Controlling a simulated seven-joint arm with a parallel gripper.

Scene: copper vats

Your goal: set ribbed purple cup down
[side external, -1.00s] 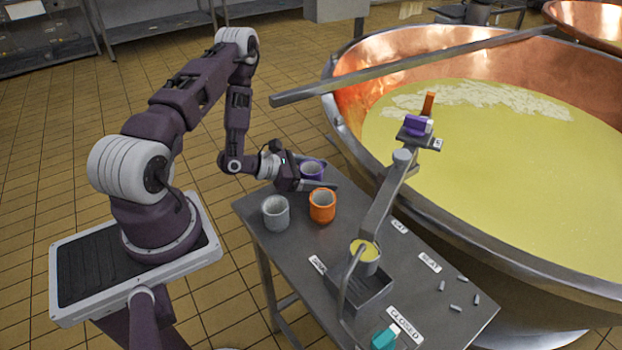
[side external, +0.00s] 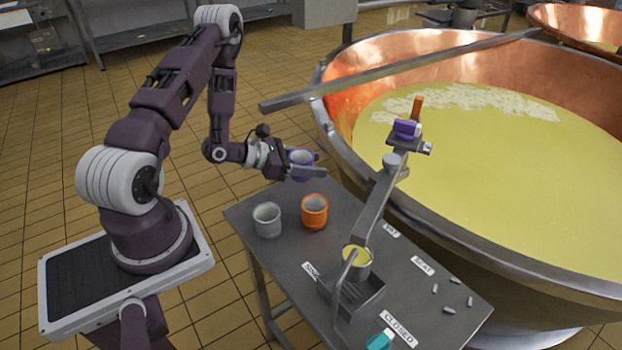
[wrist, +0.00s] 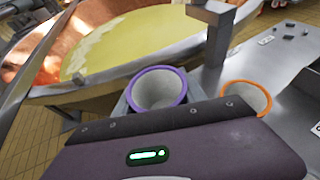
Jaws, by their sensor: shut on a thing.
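The purple cup (side external: 301,158) is held in my gripper (side external: 312,169), upright, above the far left end of the metal table (side external: 345,212). The gripper is shut on it, with one finger visible along its near side. In the wrist view the cup (wrist: 158,91) shows its purple rim and pale, empty inside; its lower part is hidden by my gripper's body. Its ribs are too small to make out.
An orange cup (side external: 314,212) and a grey cup (side external: 267,220) stand on the table near the held cup. A metal arm (side external: 374,208) rises beyond them beside a tray (side external: 352,300). The copper vat (side external: 350,100) borders the table's far side.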

